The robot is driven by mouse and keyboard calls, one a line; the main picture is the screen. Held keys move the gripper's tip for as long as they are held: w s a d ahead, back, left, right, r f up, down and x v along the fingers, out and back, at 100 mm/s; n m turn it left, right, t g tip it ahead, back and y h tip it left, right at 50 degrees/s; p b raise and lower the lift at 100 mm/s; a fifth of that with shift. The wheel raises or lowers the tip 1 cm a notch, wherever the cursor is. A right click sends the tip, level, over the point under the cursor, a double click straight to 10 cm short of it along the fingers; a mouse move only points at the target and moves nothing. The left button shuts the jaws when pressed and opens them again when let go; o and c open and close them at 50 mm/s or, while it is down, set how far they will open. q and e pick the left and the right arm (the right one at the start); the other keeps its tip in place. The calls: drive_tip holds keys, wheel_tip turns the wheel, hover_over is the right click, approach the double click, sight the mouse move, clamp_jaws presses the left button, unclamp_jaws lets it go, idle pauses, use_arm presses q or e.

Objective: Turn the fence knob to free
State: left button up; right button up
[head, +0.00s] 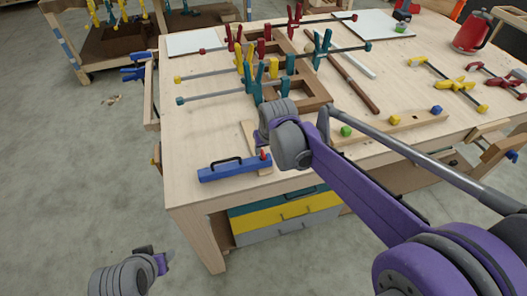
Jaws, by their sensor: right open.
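The fence (232,172) is a long blue block with a black handle, lying near the front left corner of the workbench. Its small red knob (264,155) shows at the right end; which way it is turned is too small to tell. My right gripper (264,138) is open just above and behind the knob, apart from it as far as I can see. Its fingers are mostly hidden by my grey wrist. My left gripper (150,254) is low at the bottom left, over the floor and away from the bench; its fingers are too unclear to read.
The workbench (205,120) carries several clamps (250,75) with teal, yellow and red jaws around a wooden frame. A strip with green, yellow and blue knobs (400,122) lies to the right. A red kettle-like can (472,32) stands at the back right. Drawers (285,212) sit below.

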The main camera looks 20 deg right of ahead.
sight(263, 154)
drive_tip(key=shift+x, duration=1.85)
clamp_jaws()
